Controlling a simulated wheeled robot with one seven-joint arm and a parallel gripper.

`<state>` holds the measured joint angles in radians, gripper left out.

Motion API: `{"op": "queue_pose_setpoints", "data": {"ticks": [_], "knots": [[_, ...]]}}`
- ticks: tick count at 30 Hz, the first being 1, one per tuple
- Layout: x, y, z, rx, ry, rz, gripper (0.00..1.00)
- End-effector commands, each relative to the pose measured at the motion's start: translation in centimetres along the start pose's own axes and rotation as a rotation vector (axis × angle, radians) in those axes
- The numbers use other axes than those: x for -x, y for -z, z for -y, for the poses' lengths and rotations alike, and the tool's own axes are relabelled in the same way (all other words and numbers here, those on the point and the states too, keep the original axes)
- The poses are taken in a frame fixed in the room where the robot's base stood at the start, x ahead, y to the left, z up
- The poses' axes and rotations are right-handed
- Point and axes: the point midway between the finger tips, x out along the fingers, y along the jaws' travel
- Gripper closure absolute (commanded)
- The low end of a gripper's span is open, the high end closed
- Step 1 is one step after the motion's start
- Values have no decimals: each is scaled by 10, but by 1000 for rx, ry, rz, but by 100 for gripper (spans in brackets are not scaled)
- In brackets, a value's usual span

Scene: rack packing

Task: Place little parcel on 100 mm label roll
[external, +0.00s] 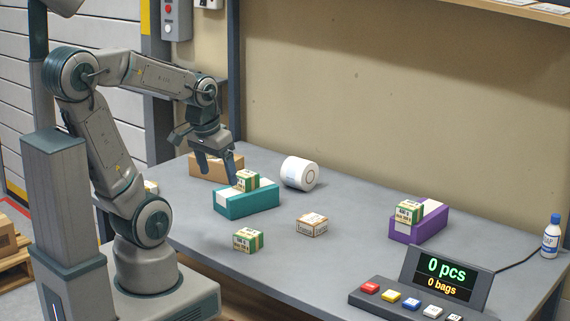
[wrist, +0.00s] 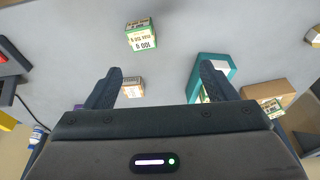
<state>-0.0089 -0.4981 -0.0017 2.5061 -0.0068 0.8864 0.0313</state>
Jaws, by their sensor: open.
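The little parcel (external: 312,225) is a small brown carton with a pale top and printing on its sides, sitting alone on the table. It also shows in the wrist view (wrist: 132,88), beside the left finger. My gripper (external: 218,170) is open and empty, raised over the area by the teal box, to the left of the roll and parcel. Its fingers (wrist: 161,72) are spread wide.
A teal box (external: 247,203) bears a small green-and-cream carton (external: 246,180). A similar carton (external: 248,240) stands in front. A purple box (external: 418,226) at right bears another. A brown box (external: 216,167) is behind. The button console (external: 430,290) and bottle (external: 551,237) are at right.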

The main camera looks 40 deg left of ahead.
Motion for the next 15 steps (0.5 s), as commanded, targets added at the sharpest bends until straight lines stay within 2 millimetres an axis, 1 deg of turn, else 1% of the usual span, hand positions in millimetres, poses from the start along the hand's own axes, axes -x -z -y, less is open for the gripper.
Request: {"op": "queue_pose_setpoints", "data": {"ticks": [11,13,15], "knots": [[0,1,0,-4,0,1,22],[0,6,-1,-29,0,6,22],[0,15,-3,-87,0,17,22]]}}
